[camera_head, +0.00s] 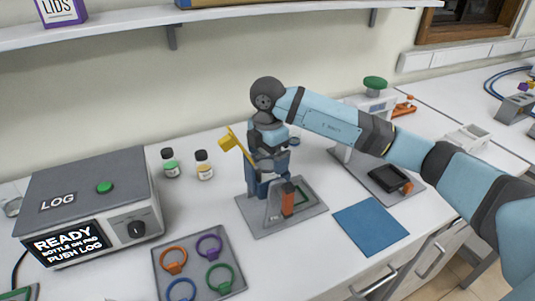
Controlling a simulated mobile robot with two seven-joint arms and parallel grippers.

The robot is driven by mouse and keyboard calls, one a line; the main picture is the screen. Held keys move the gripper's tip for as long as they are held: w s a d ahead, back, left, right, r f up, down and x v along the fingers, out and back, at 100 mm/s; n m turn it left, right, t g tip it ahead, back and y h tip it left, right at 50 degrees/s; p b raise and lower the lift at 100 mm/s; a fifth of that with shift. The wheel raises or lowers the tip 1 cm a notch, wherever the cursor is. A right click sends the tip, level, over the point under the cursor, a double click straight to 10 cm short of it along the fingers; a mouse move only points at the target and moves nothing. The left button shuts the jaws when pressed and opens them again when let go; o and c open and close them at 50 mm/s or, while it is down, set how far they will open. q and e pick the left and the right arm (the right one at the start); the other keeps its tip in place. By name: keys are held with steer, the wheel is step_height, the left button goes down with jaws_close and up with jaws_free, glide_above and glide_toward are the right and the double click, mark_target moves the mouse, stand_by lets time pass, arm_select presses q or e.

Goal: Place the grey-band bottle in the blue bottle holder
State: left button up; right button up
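My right gripper (272,163) points down over a grey stand plate (247,223) near the middle of the bench. Its fingers are small and partly hidden, so I cannot tell whether they are open or hold something. Blue parts (252,181) show under and beside the gripper; I cannot tell whether they are a bottle holder. A bottle with a green band (171,168) and a bottle with a yellow band (205,172) stand upright behind, to the left. I cannot make out a grey-band bottle. My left gripper is not in view.
A grey LOG box (90,180) reading READY stands at left. A grey tray (230,248) holds orange, purple, blue and green ring pieces. A yellow lever (237,145) rises left of the gripper. A flat blue mat (371,228) lies at right, near the front edge.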

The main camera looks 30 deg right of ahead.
steer(key=shift+r, duration=0.3)
step_height(320, 180, up, 12)
steer(key=shift+f+b, duration=0.1)
steer(key=shift+b, duration=0.25)
stand_by(0.4)
steer(key=shift+s+f, duration=0.1)
